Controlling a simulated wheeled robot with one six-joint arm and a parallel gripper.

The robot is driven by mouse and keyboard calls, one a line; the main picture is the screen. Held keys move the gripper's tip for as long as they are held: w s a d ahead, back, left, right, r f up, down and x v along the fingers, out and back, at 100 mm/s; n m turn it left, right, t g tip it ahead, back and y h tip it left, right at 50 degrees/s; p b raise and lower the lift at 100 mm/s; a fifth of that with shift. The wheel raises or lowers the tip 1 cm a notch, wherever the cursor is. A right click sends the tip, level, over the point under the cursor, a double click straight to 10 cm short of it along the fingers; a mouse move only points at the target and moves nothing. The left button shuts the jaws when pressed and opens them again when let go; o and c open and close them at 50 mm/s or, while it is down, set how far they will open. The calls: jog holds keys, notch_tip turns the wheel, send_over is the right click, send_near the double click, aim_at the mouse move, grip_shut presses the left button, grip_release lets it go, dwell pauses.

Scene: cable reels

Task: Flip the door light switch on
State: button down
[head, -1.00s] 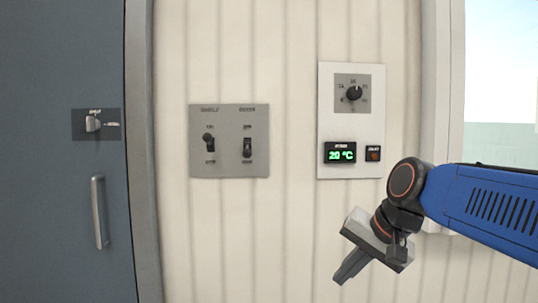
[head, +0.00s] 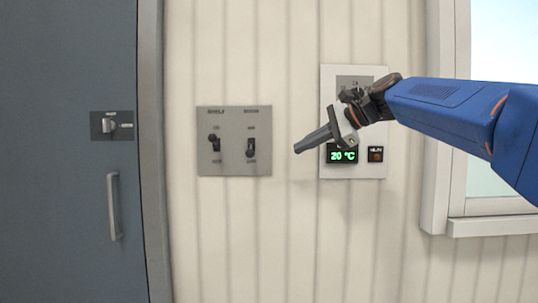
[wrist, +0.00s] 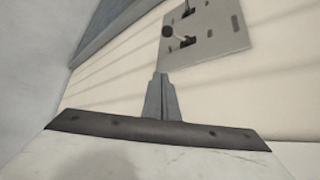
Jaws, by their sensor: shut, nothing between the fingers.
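A grey switch plate (head: 234,115) is fixed on the pale panelled wall, to the right of the door. It has two dark toggle levers. The left lever (head: 214,140) has its knob up, and the right lever (head: 250,152) has its knob down. The labels above them are too small to read surely. My gripper (head: 298,150) is shut and empty, pointing left, a short way right of the plate and apart from it. In the wrist view the closed fingers (wrist: 162,78) point toward the plate (wrist: 225,36), where a lever knob (wrist: 167,31) sticks out; the plate is partly cut off.
A white control panel (head: 352,172) with a green 20 °C display (head: 342,156) is behind my gripper, its dial mostly hidden. The blue-grey door (head: 65,200) has a latch (head: 110,125) and a handle (head: 113,207). A window (head: 490,180) is at right. Wall below is clear.

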aim_at(250, 153)
jog(key=shift+w+r, duration=0.15)
jog(key=shift+r, duration=0.1)
jog(key=x, duration=1)
jog(key=shift+a, duration=0.3)
jog(key=shift+s+a+r, duration=0.3)
jog(key=shift+a+r, duration=0.05)
jog(key=shift+a, duration=0.25)
jog(key=shift+s+a+r, duration=0.3)
jog(key=shift+a+r, duration=0.05)
jog(key=shift+a, duration=0.2)
jog(key=shift+s+a+r, duration=0.15)
jog(key=shift+a, duration=0.1)
